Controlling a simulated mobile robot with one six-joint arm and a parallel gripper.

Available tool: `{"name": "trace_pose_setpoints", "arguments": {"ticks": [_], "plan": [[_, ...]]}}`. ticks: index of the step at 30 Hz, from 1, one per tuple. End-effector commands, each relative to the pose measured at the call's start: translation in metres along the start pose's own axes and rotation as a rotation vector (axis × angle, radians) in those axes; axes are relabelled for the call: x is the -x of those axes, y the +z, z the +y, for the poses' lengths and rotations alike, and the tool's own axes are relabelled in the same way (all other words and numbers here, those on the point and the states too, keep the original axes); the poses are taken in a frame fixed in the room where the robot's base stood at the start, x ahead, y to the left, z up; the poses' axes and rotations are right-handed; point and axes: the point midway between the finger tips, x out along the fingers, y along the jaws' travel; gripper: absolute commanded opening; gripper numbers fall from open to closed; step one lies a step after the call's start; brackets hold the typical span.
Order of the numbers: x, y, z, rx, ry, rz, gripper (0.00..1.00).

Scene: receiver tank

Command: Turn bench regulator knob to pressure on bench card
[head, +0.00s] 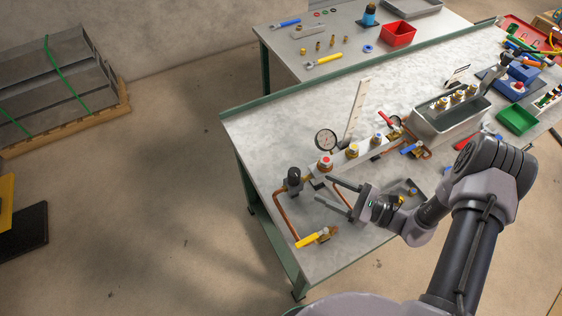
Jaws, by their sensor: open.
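A black knob (293,176), which looks like the bench regulator's, stands on the copper-piped assembly at the left end of the near bench. A round white gauge (326,140) stands behind and to the right of it. My gripper (323,189) is open and empty, its two dark fingers pointing left towards the knob, a short gap away in the picture. A tall white card or scale (356,110) stands behind the pipework, and a small white card (457,75) stands farther back. I cannot tell which is the bench card, and no writing or gauge reading is legible.
A white manifold block (362,152) with brass fittings runs right of the gauge. A yellow-handled valve (313,238) lies near the front edge. A grey tub (448,117) with fittings and a green bin (517,120) stand to the right. The bench's back left surface is clear.

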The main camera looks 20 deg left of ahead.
Motion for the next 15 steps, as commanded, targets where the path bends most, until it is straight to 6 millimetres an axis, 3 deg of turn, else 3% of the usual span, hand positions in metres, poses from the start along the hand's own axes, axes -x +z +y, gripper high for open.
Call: {"name": "trace_pose_setpoints", "arguments": {"ticks": [6,15], "plan": [[-0.066,-0.001,0.003,-0.001,0.009,0.001,0.57],[-0.127,0.000,0.002,0.000,0.007,0.001,0.57]]}}
